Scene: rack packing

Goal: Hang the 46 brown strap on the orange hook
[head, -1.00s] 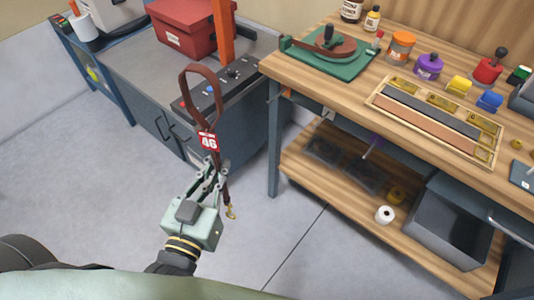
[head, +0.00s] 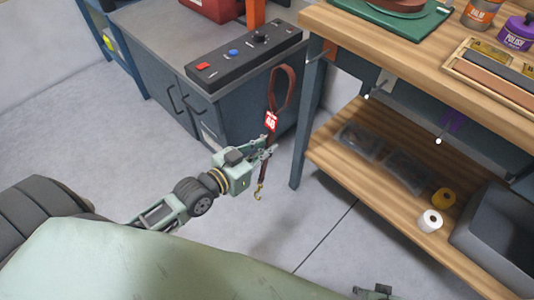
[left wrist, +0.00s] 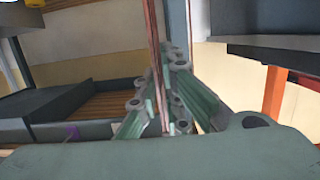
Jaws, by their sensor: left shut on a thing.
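The brown strap (head: 280,92) has a red and white tag (head: 271,122) reading 46, a loop on top and a brass clip (head: 258,193) below. My left gripper (head: 266,149) is shut on the strap below the tag; the strap hangs upright in the air. In the left wrist view the strap (left wrist: 156,50) runs between the fingers. An orange piece (head: 329,50), seemingly the orange hook's base, shows under the bench top by the near leg, right of and above the loop and apart from it. Its peg is not clear. Part of my right gripper (head: 375,292) shows at the bottom edge.
A pale hook (head: 385,80) and a purple hook (head: 452,122) sit along the same bench side. The bench leg (head: 307,125) stands just right of the strap. A lower shelf (head: 375,185) holds a white roll (head: 429,220) and a grey bin. A control panel (head: 245,55) is behind.

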